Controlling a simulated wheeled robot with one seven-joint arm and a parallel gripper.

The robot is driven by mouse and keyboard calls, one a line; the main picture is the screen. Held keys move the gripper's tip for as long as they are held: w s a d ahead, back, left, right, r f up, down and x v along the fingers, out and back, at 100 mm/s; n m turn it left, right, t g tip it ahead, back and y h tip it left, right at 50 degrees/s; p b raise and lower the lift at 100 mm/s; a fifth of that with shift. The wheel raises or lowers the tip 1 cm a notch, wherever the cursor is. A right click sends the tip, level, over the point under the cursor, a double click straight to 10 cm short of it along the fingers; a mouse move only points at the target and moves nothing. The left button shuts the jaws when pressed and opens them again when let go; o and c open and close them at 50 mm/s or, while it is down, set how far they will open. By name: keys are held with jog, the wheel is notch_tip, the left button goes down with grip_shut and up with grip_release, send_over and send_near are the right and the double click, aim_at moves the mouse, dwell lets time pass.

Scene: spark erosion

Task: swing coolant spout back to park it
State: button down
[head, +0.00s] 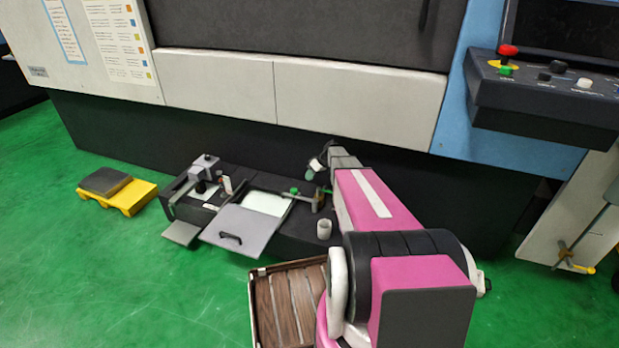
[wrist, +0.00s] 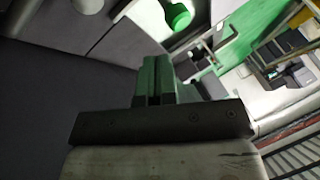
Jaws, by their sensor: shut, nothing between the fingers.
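A low dark machine unit (head: 285,235) stands on the floor against the large machine. At its right end is a jointed fitting (head: 312,200) with brass-coloured parts and a green knob (head: 294,190), which looks like the coolant spout. My gripper (head: 309,174) hangs just above this fitting, small and partly hidden by my arm. In the wrist view my gripper (wrist: 155,65) shows two green fingers pressed together, with nothing between them. A green knob (wrist: 178,15) on a pale stem lies beyond the fingertips, apart from them. Whether the gripper touches the spout I cannot tell.
A white cup (head: 324,229) stands on the unit near the fitting. A grey lid with a handle (head: 240,229) lies left of it. A slatted wooden crate (head: 254,300) is in front. A yellow step (head: 135,198) stands left; green floor there is clear.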

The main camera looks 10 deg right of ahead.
jog(key=x, duration=0.7)
jog(key=shift+f, duration=0.2)
jog(key=shift+s+a, duration=0.1)
jog(key=shift+a, duration=0.1)
jog(key=s+a+n+g+h, duration=0.1)
jog(key=s+n+g+h, duration=0.2)
jog(key=s+n+g, duration=0.4)
jog(key=shift+s+a+n+g+h, duration=0.3)
jog(key=shift+s+a+n+h, duration=0.1)
jog(key=shift+s+n, duration=2.8)
jog(key=shift+w+d, duration=0.15)
jog(key=v, duration=1.1)
